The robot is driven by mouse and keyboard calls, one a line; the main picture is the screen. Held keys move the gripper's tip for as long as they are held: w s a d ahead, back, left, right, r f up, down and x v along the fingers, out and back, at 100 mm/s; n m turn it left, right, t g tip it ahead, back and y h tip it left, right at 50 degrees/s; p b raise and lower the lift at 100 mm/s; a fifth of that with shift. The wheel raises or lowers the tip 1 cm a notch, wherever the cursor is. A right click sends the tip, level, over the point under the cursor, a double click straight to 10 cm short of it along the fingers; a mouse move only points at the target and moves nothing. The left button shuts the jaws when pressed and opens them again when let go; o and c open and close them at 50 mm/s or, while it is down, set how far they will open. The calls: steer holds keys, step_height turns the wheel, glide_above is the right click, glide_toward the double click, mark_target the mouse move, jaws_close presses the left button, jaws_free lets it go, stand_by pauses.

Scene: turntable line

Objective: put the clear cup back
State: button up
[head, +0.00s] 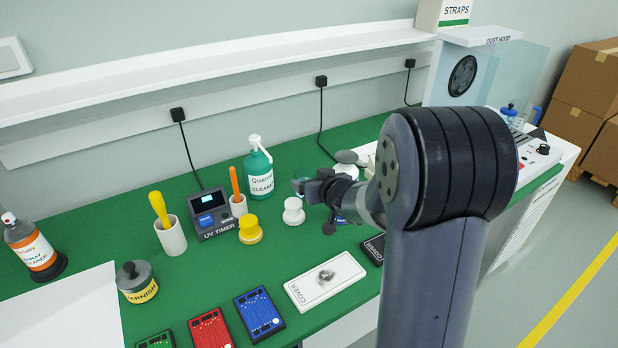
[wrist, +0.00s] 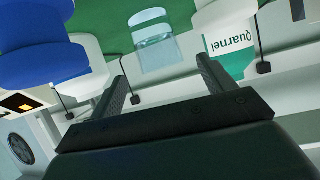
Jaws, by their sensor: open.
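The clear cup (wrist: 155,48) shows in the wrist view as a see-through, pale bluish vessel against the green bench top. It lies in line with the gap between my fingertips, and I see no finger closed on it. The wrist view appears upside down. My gripper (wrist: 163,62) is open, with one finger on each side of the cup in the picture. In the head view my gripper (head: 306,187) is over the bench, right of the green cleaner bottle (head: 259,170). I cannot make out the cup clearly there.
A blue and white rounded object (wrist: 38,50) is close at left in the wrist view. White (head: 293,212) and yellow (head: 250,230) knobs, a UV timer (head: 210,214) and a white cover (head: 325,281) surround the area. A shelf (head: 200,75) runs behind.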

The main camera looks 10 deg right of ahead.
steer(key=p+v, duration=0.1)
steer(key=v, duration=0.6)
steer(key=shift+s+r, duration=0.25)
steer(key=shift+s, duration=0.1)
